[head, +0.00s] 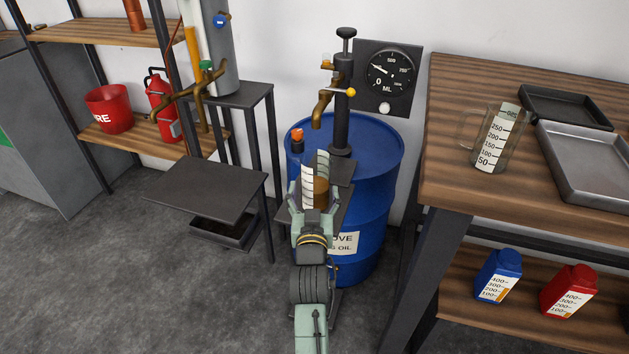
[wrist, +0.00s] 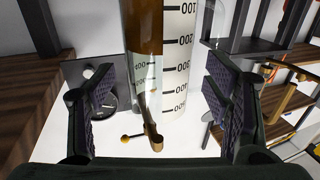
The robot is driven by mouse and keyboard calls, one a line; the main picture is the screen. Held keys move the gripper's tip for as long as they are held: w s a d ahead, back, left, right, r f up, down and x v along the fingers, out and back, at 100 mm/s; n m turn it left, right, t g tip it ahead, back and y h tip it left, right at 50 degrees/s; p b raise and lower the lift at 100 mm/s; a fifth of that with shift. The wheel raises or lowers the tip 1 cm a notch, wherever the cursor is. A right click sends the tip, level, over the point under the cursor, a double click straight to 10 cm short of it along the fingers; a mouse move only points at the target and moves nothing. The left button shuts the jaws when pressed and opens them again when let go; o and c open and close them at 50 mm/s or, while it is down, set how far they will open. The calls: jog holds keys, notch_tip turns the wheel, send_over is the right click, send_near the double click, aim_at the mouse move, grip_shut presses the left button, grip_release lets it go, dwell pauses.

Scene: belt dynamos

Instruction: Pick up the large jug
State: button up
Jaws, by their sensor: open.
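A tall clear jug (head: 321,186) with brown liquid in its lower part stands on a small dark shelf in front of the blue drum. Its white scale strip reads from 100 to about 500. My gripper (head: 314,198) is open, with its fingers on either side of this jug. In the wrist view, which looks upside down, the jug (wrist: 178,70) passes between the spread finger pads, with a visible gap at the right pad. A second clear jug (head: 497,140), empty, with a handle and a scale from 50 to 250, stands on the wooden table.
A brass tap (head: 322,108) and dark pump column stand above the blue drum (head: 372,165), close behind the jug. A gauge (head: 391,71) hangs on the wall. The wooden table (head: 450,100) is at right, with metal trays (head: 590,160). A bare dark platform (head: 206,187) is at left.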

jog(key=w+p, duration=0.1)
jog(key=w, duration=0.4)
jog(key=shift+w+d+r, duration=0.1)
jog(key=shift+w+d, duration=0.05)
jog(key=shift+r, duration=0.1)
jog(key=c, duration=1.5)
jog(key=shift+o, duration=0.2)
